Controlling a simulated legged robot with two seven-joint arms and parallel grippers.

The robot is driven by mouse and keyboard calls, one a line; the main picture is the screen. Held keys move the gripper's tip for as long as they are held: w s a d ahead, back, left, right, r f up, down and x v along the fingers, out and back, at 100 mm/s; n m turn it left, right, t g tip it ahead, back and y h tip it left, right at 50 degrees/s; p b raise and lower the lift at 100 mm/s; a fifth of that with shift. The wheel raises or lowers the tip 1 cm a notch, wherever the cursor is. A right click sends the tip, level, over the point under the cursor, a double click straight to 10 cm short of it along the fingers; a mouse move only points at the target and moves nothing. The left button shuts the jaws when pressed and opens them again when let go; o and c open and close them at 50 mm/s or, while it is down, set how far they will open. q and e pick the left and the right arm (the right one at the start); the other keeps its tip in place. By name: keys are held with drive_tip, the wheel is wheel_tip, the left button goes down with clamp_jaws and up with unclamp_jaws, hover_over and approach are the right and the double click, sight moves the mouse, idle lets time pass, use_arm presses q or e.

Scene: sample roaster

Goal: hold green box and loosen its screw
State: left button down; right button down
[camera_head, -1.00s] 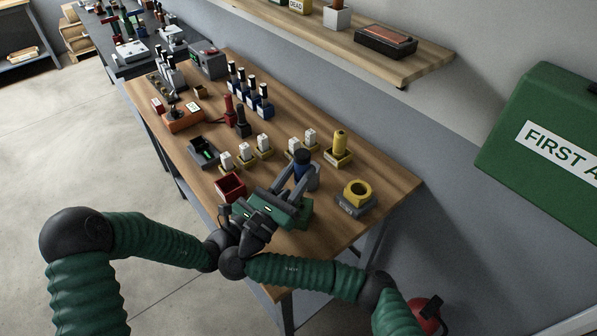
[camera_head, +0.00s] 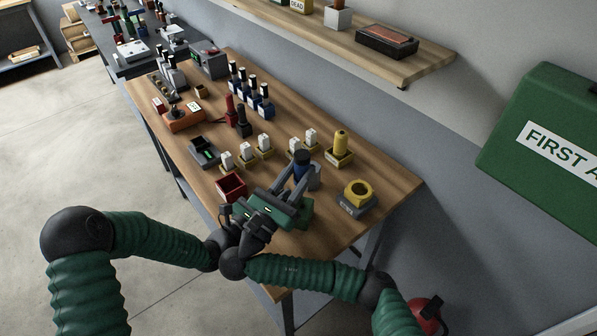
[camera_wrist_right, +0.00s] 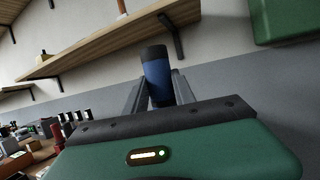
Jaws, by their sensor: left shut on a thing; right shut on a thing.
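My right gripper (camera_head: 303,178) is shut on a blue driver handle with a dark cap (camera_head: 302,157), its grey fingers on either side. In the right wrist view the blue handle (camera_wrist_right: 158,82) stands nearly upright, tilted slightly, between the fingers (camera_wrist_right: 160,102). The screw and the driver's tip are hidden.
A red open bin (camera_head: 231,187) stands just left of the grippers, and a yellow ring on a grey base (camera_head: 356,193) stands to the right. The table's front right corner is bare.

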sight(297, 166)
drive_tip(key=shift+n+y, duration=0.3)
drive_tip(key=shift+d+f, duration=0.2)
drive_tip(key=shift+f, duration=1.8)
drive_tip(key=shift+r, duration=1)
drive_tip(key=shift+s+a+r, duration=0.1)
drive_tip(key=shift+a, duration=0.2)
drive_tip(key=shift+d+f, duration=0.1)
drive_tip(key=shift+f, duration=1.1)
drive_tip(key=shift+r, duration=3.65)
use_arm(q)
drive_tip(key=c, duration=1.3)
unclamp_jaws()
